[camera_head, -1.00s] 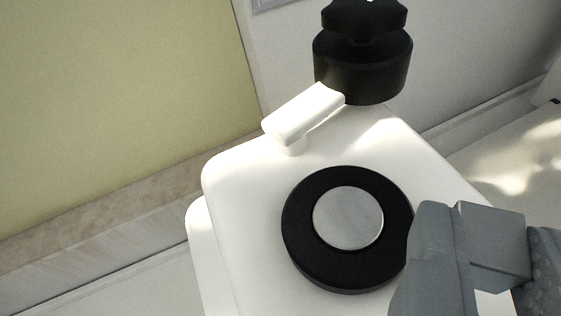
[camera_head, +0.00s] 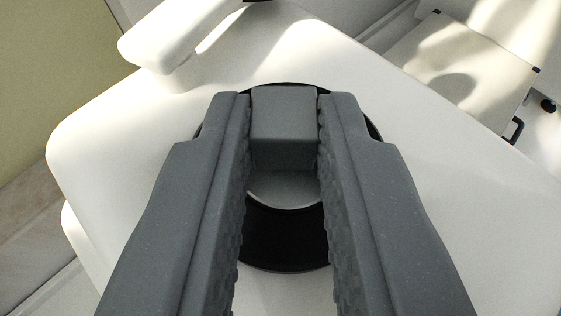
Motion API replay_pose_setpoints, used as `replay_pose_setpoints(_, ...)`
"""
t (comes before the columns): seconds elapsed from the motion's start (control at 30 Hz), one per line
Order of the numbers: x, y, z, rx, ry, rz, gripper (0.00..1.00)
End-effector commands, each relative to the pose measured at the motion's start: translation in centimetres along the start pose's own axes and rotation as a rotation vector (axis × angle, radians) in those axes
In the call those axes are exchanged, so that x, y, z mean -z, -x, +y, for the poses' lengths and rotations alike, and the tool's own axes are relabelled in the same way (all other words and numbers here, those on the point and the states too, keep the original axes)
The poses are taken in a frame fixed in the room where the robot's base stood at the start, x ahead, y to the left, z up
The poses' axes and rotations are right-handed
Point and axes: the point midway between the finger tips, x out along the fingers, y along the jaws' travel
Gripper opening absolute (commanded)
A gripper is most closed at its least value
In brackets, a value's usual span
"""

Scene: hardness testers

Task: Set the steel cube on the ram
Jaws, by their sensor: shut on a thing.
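The steel cube (camera_head: 284,122) is a small grey block, held between the fingertips of my gripper (camera_head: 284,110). My gripper is shut on it, one finger against each side. The cube is in line with the ram, a round bright metal disc (camera_head: 285,190) set in a black ring (camera_head: 285,240) on the white tester. The cube and fingers hide the far part of the disc and much of the ring. I cannot tell whether the cube's underside touches the disc or hangs just above it.
The white tester body (camera_head: 120,150) spreads around the ring. A white lever (camera_head: 165,45) sticks up at the upper left, clear of my fingers. A pale panel with a dark handle (camera_head: 515,130) lies at the upper right.

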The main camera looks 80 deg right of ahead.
Motion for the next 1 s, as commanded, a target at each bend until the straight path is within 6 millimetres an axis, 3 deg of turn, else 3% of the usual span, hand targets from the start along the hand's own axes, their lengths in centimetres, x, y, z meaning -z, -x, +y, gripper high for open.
replay_pose_setpoints(0.2,-0.1,0.0,0.0,0.001,-0.001,0.0,0.0)
replay_pose_setpoints(0.23,-0.1,0.0,0.0,0.001,-0.001,0.0,0.2)
replay_pose_setpoints(0.3,-0.1,0.0,0.0,0.001,-0.001,0.0,0.39)
replay_pose_setpoints(0.7,0.1,0.3,-0.1,0.002,0.0,0.0,0.39)
replay_pose_setpoints(1.0,-0.1,5.5,-0.2,0.007,-0.002,0.002,0.39)
